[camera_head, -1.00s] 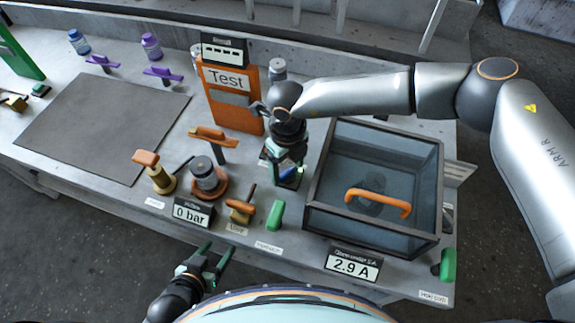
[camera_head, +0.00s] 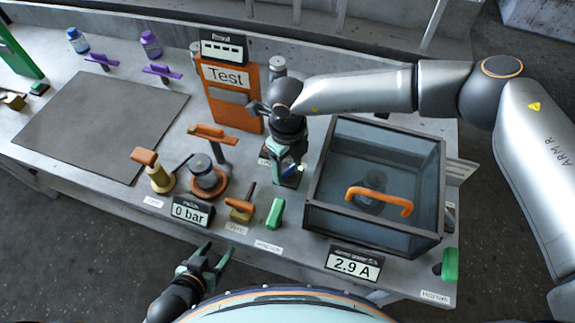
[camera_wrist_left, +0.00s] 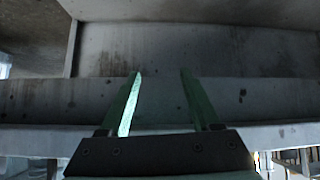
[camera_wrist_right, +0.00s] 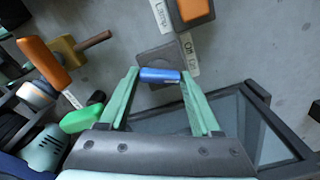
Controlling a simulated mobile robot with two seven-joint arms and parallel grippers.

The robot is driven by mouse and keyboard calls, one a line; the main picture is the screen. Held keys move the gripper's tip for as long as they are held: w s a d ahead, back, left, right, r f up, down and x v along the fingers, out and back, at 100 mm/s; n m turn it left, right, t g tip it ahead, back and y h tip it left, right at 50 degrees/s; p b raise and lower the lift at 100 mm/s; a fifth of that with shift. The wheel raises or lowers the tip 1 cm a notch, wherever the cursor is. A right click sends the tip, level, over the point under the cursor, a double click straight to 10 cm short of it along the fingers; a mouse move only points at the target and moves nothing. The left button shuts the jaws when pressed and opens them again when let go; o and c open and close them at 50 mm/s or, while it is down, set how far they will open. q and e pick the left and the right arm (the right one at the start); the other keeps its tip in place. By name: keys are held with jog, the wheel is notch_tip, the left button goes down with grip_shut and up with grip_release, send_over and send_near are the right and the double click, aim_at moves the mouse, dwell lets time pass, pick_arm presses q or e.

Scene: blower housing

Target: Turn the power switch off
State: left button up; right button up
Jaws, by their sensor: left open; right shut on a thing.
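The power switch has a dark base plate (camera_wrist_right: 150,57) and a blue handle (camera_wrist_right: 160,75). An "Off / On" label (camera_wrist_right: 189,52) lies beside the base in the right wrist view, and the handle sits nearer its "On" end. My right gripper (camera_wrist_right: 160,78) is shut on the blue handle, with a finger at each end of it. In the head view the blue handle (camera_head: 291,170) is mostly hidden by my right gripper (camera_head: 289,163). My left gripper (camera_head: 219,257) is open and empty in front of the bench's near edge.
A glass box with an orange handle (camera_head: 378,198) stands just right of the switch. An orange Test panel (camera_head: 235,98) is behind left. A green block (camera_head: 275,213) and an orange-handled lever (camera_head: 241,205) are in front. The display (camera_head: 353,264) reads 2.9 A.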

jog(key=n+b, duration=0.5)
jog(key=shift+f, duration=0.25)
jog(key=shift+n+b, duration=0.4)
jog(key=shift+b, duration=0.1)
jog(key=shift+n+b, duration=0.8)
jog(key=shift+n, duration=0.1)
jog(key=shift+r+n+b, duration=0.1)
jog(key=shift+n+b, duration=0.45)
jog(key=shift+n, duration=0.15)
jog(key=shift+n+b, duration=0.45)
jog(key=shift+n, duration=0.15)
pick_arm(q)
jog(key=w+d+f+h, duration=0.1)
jog(key=d+f, duration=0.2)
jog(key=f, duration=0.4)
jog(key=shift+w+d+f+m+b, duration=0.15)
jog(key=shift+w+d+m+b, duration=0.15)
jog(key=shift+w+m, duration=0.1)
pick_arm(e)
jog(key=shift+r+n, duration=0.15)
jog(key=shift+n, duration=0.35)
pick_arm(q)
jog(key=shift+w, duration=0.15)
